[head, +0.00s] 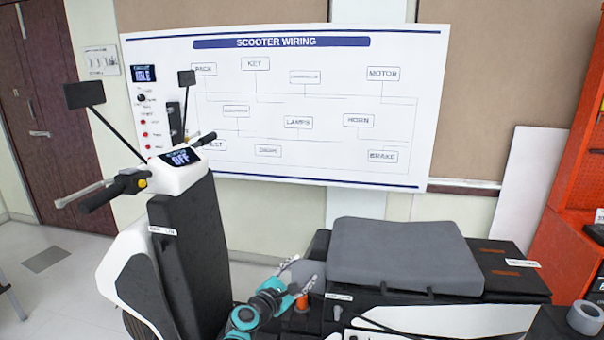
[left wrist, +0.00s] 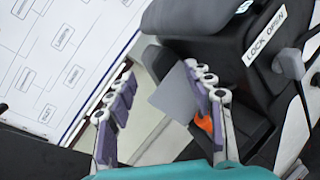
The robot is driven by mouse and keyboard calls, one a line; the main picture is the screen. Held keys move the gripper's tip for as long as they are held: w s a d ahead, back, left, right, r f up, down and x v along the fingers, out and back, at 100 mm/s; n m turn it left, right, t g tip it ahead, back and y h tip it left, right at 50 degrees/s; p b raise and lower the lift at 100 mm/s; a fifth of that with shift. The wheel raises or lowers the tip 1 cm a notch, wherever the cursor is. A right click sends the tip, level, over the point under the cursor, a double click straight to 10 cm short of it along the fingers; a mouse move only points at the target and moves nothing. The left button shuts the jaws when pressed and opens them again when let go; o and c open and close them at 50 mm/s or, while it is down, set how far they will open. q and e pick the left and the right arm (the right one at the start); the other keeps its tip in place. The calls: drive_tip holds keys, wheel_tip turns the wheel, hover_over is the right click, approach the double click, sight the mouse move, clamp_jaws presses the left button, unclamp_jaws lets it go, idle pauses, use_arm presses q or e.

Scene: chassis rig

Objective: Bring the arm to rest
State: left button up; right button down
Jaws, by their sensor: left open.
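My left arm, teal and grey, comes up from the bottom of the head view. Its left gripper (head: 299,273) is beside the front edge of the scooter's seat base. In the left wrist view the two fingers of the left gripper (left wrist: 160,78) stand apart. A grey flat piece (left wrist: 172,93) shows between and beyond them; I cannot tell whether it touches a finger. An orange part (left wrist: 205,123) is partly hidden behind the right-hand finger. My right gripper is in neither view.
The scooter's handlebar column (head: 190,255), with a display reading OFF, stands left of the gripper. The grey seat cushion (head: 400,255) is at right. A lever (left wrist: 290,63) sits by a LOCK OPEN label (left wrist: 265,35). A wiring board (head: 300,165) stands behind. A tape roll (head: 568,319) lies far right.

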use_arm(q)
drive_tip(key=s+a+r+m+g+y, duration=0.2)
drive_tip(key=s+a+m+g, duration=0.15)
drive_tip(key=s+m, duration=1)
drive_tip(key=s+a+f+m+g+y, duration=0.1)
drive_tip(key=s+a+f+m+y, duration=0.1)
drive_tip(key=s, duration=0.5)
drive_tip(key=s+a+f+m+g+y, duration=0.1)
drive_tip(key=s+a+f+m+y, duration=0.1)
drive_tip(key=s+a, duration=0.5)
drive_tip(key=s+a+f+m+g+y, duration=0.1)
drive_tip(key=s+a+f+m+y, duration=0.1)
drive_tip(key=s+a+f+m, duration=0.2)
drive_tip(key=s+a+m, duration=0.1)
drive_tip(key=s, duration=0.2)
drive_tip(key=shift+s, duration=0.25)
drive_tip(key=shift+m, duration=0.25)
